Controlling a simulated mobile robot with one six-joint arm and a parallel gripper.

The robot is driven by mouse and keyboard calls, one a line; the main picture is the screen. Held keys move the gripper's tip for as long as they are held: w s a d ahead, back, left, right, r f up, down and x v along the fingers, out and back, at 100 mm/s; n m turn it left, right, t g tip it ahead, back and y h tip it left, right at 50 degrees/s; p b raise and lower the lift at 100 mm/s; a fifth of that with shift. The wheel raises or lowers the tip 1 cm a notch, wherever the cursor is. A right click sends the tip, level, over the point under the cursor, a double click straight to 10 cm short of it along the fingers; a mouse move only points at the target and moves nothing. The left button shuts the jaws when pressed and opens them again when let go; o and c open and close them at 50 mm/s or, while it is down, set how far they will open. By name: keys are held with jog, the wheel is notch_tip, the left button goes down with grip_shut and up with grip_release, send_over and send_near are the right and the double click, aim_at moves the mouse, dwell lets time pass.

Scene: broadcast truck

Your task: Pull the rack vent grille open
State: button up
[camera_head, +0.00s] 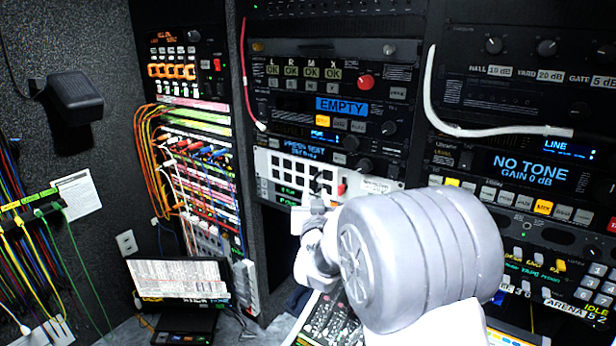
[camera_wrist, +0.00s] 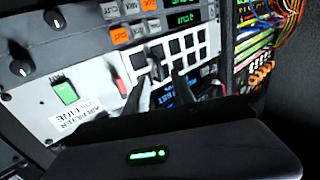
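A pale panel (camera_head: 269,162) with rows of dark square openings, which I take to be the rack vent grille, sits low in the middle rack in the head view. It looks flush with the rack. In the wrist view the same panel (camera_wrist: 213,40) appears turned over, with a small dark tab (camera_wrist: 157,52) standing out among the squares. My gripper (camera_wrist: 166,72) has its two dark fingers apart, their tips close to the panel around the tab. Whether they touch it is unclear.
A red piece (camera_wrist: 122,86) and a green switch (camera_wrist: 65,93) sit on the panel beside the squares. Rack units with knobs, including one reading EMPTY (camera_head: 342,107), stand above. A white cable (camera_head: 433,105) hangs at right. Colored cables (camera_head: 150,150) bunch at left.

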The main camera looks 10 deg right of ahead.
aim_at(315, 186)
jog(key=p+x, duration=0.1)
jog(key=x, duration=0.4)
jog(key=shift+w+p, duration=0.15)
jog(key=shift+p, duration=0.2)
jog(key=shift+r, duration=0.1)
grip_shut()
dwell(0.9)
